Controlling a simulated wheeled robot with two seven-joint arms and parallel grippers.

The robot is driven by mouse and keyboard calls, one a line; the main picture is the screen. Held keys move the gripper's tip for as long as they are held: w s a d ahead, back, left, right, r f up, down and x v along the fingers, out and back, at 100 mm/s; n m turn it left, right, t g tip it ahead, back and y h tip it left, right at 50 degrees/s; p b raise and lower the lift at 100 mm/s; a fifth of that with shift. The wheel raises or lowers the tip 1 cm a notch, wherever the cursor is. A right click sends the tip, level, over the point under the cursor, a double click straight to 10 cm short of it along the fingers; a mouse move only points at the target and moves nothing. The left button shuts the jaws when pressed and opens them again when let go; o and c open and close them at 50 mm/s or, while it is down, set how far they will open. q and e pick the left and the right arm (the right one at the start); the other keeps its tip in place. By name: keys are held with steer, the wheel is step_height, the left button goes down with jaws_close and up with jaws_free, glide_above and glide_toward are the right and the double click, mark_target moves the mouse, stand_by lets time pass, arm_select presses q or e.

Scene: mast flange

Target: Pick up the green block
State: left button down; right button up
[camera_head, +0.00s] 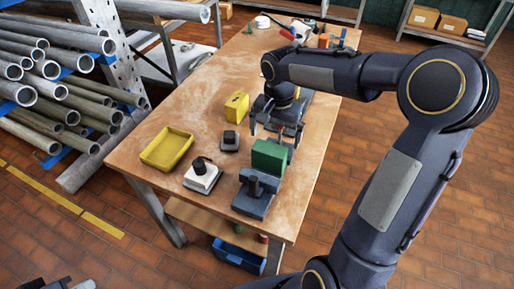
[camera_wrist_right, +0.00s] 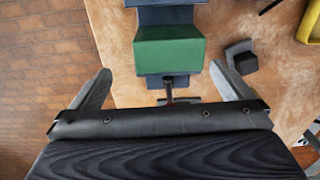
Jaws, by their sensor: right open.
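The green block (camera_head: 269,157) sits on the blue-grey vise (camera_head: 252,204) near the front right edge of the wooden workbench. In the right wrist view the green block (camera_wrist_right: 168,50) lies ahead, with blue vise parts in front of and behind it. My right gripper (camera_head: 272,128) is open and empty, just behind the block in the head view. In the right wrist view its fingers (camera_wrist_right: 160,70) are spread wider than the block, one to each side. I cannot tell its exact height above the block. My left gripper is not clearly seen.
A yellow tray (camera_head: 167,149), a white-based device (camera_head: 202,177), a small dark block (camera_head: 229,141) and a yellow block (camera_head: 236,106) stand left of the vise on the workbench (camera_head: 190,103). Tools sit at the bench's far end. A pipe rack (camera_head: 50,80) stands at left.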

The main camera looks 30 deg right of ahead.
mark_target(271, 148)
steer(key=f, duration=0.2)
steer(key=w+f, duration=0.1)
steer(key=f, duration=0.1)
steer(key=f+p, duration=0.1)
steer(key=f, duration=0.2)
steer(key=shift+w+a+f, duration=0.1)
steer(key=shift+w+a, duration=0.05)
steer(key=shift+a+f+p, duration=0.1)
steer(key=shift+f+p, duration=0.65)
steer(key=shift+f, duration=1.95)
steer(key=shift+w+r, duration=0.1)
steer(key=c, duration=1)
